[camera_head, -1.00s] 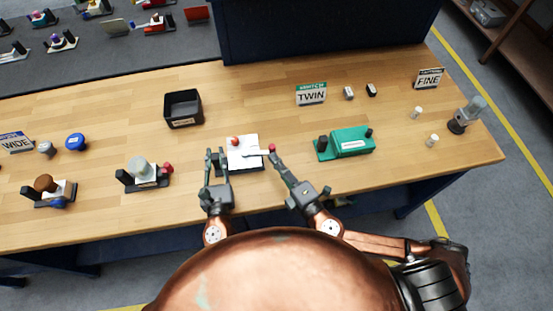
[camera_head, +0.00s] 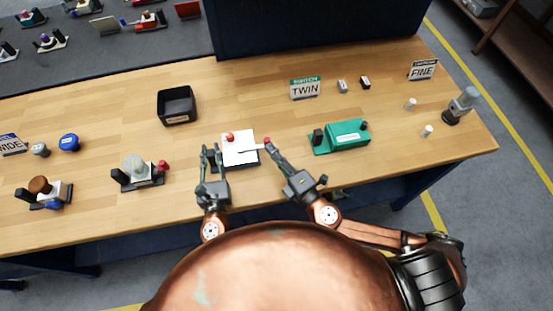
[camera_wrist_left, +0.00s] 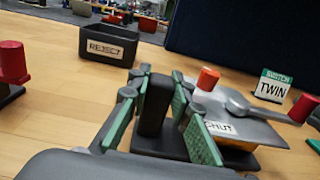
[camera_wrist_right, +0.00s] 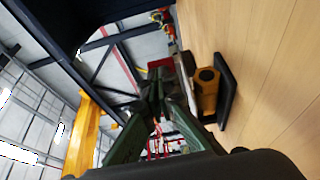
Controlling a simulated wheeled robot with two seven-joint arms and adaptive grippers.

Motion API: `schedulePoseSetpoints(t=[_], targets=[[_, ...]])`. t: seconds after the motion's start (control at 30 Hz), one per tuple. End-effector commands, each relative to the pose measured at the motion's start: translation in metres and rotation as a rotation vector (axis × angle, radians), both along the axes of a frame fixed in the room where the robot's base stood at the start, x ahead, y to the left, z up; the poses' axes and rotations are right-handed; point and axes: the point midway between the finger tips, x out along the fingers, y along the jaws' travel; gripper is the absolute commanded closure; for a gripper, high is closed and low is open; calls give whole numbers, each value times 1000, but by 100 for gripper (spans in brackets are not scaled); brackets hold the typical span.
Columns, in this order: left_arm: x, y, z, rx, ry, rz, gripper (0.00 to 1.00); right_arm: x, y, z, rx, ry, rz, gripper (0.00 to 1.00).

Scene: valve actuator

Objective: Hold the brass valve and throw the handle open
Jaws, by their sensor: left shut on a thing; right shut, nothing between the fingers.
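The valve stands on a dark base at the bench front, its top plate (camera_head: 238,148) pale. The left wrist view shows an orange knob (camera_wrist_left: 208,78), a partly readable "SHUT" label (camera_wrist_left: 220,127), and a grey handle (camera_wrist_left: 250,107) ending in a red knob (camera_wrist_left: 303,108). The brass body (camera_wrist_right: 207,88) shows in the right wrist view. My left gripper (camera_head: 210,150) is shut on the black post (camera_wrist_left: 155,105) beside the plate. My right gripper (camera_head: 270,147) is shut and empty beside the handle's red knob (camera_head: 267,141); contact is unclear.
A black reject bin (camera_head: 177,104) stands behind to the left. A green fixture (camera_head: 340,137) stands to the right, and another fixture with a red knob (camera_head: 138,173) to the left. A TWIN sign (camera_head: 305,88) is at the back. Bare bench lies between these.

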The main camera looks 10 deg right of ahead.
Motion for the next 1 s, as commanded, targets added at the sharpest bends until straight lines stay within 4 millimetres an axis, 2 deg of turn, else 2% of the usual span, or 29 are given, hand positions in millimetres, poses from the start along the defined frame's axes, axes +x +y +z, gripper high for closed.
schedulePoseSetpoints(t=[0.17,0.27,0.7,1.0], targets=[[0,1,-5,0,9,1,100,-19,6,-1,5,4,0,100],[0,1,-5,0,9,1,100,-39,12,-1,5,5,-1,100],[0,1,-5,0,9,1,100,-108,-23,-2,-2,5,-1,100],[0,1,-5,0,9,1,100,-126,-32,-1,0,0,0,100]])
